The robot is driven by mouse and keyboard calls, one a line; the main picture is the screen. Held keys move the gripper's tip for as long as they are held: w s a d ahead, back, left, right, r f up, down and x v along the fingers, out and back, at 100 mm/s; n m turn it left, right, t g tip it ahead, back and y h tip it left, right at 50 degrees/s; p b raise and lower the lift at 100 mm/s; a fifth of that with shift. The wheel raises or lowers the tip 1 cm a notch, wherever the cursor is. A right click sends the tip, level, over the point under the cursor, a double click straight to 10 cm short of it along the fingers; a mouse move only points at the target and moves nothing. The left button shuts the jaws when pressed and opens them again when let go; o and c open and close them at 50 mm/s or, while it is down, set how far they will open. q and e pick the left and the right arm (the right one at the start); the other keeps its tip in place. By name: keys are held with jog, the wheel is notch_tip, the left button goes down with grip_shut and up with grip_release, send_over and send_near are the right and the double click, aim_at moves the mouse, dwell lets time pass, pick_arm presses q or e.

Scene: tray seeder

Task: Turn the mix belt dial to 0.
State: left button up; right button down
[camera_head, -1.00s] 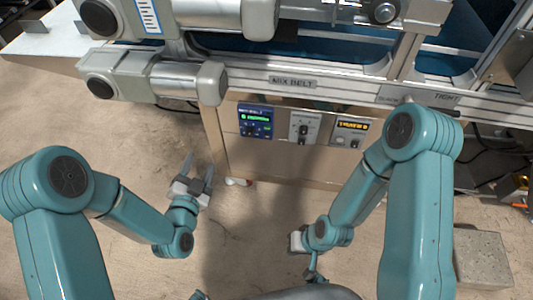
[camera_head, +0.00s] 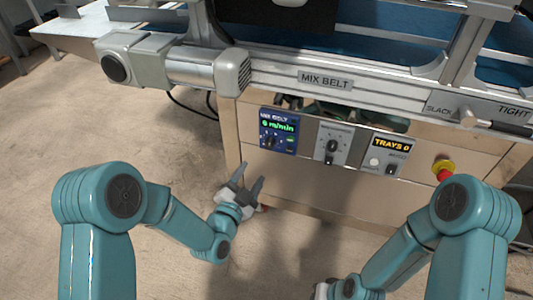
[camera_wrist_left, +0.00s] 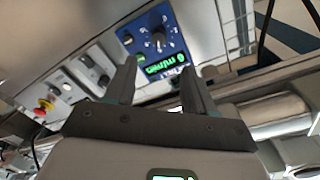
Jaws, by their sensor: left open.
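The mix belt panel (camera_head: 290,146) is a blue box on the front of the wooden cabinet, with a lit green m/min readout whose digit I cannot read surely. Its dark dial (camera_head: 269,142) is at the panel's lower left. The dial also shows in the left wrist view (camera_wrist_left: 159,41), upside down, beyond the fingers. My left gripper (camera_head: 251,174) is open and empty, below and left of the panel, apart from the dial. Its two fingers (camera_wrist_left: 160,70) show spread in the wrist view. My right gripper (camera_head: 323,290) is at the bottom edge, mostly cut off.
Right of the panel are a grey switch plate (camera_head: 333,131), a TRAYS display box (camera_head: 393,143) and a red and yellow stop button (camera_head: 443,169). The conveyor's metal rail (camera_head: 370,96) overhangs above. The floor (camera_head: 100,130) at left is clear.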

aim_at(268, 145)
pick_arm(q)
jog(key=b+x, duration=0.2)
jog(key=x, duration=0.8)
jog(key=shift+w+f+b, duration=0.1)
jog(key=shift+b, duration=0.2)
jog(key=shift+w+d, duration=0.2)
jog(key=shift+w, duration=0.2)
pick_arm(e)
jog(key=w+f, duration=0.1)
jog(key=w+f+t, duration=0.1)
jog(key=f, duration=0.1)
jog(key=shift+w+d, duration=0.1)
jog(key=shift+w, duration=0.05)
pick_arm(q)
jog(key=shift+c, duration=0.3)
grip_shut()
